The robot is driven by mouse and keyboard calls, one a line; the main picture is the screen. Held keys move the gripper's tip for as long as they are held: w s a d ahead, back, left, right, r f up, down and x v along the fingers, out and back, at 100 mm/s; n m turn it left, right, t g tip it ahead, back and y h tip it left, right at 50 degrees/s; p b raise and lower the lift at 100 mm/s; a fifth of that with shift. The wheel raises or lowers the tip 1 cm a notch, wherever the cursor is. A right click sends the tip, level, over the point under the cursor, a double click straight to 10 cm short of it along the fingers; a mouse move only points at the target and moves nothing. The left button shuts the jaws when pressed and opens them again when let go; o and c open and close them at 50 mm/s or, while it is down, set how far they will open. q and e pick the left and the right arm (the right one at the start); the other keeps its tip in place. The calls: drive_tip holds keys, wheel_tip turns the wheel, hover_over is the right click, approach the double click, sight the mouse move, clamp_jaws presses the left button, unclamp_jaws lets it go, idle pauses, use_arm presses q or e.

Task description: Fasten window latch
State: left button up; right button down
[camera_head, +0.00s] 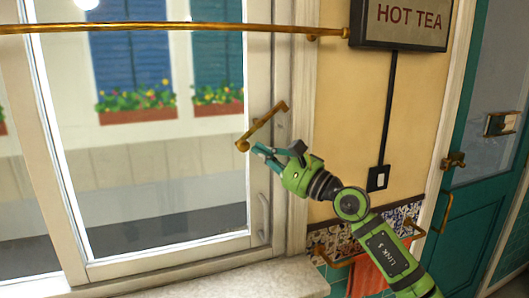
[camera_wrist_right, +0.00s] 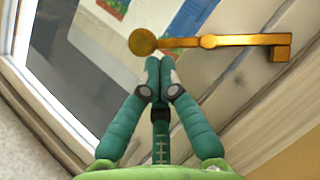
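The brass window latch (camera_head: 262,126) is mounted on the pale window frame, its bar slanting from lower left to upper right in the head view. In the right wrist view the latch (camera_wrist_right: 207,41) runs across the top, with a round knob at its left end and a block at its right. My right gripper (camera_head: 262,153) is just below the latch's knob end. In the wrist view its teal fingertips (camera_wrist_right: 160,67) are together with nothing seen between them; whether they touch the knob is unclear. My left gripper is not in view.
The window (camera_head: 150,140) fills the left, with a brass rod (camera_head: 170,28) across its top. A pale handle (camera_head: 264,217) sits lower on the frame. A rail with a red towel (camera_head: 368,277) is beside my right arm. A teal door (camera_head: 480,200) stands at right.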

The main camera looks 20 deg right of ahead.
sight(246, 143)
drive_tip(key=shift+a+r+m+t+p, duration=0.1)
drive_tip(key=shift+a+m+t+p, duration=0.2)
drive_tip(key=shift+m+t, duration=0.35)
drive_tip(key=shift+m, duration=0.35)
drive_tip(key=a+m+p, duration=0.1)
drive_tip(key=a+r+m+t+h+p, duration=0.1)
drive_tip(key=p, duration=0.1)
drive_tip(key=shift+s+r+m+t, duration=0.1)
drive_tip(key=shift+m+t, duration=0.15)
drive_tip(key=shift+m, duration=0.05)
drive_tip(key=shift+a+r+p, duration=0.15)
drive_tip(key=shift+a+p, duration=0.05)
drive_tip(key=shift+p, duration=0.1)
idle(0.4)
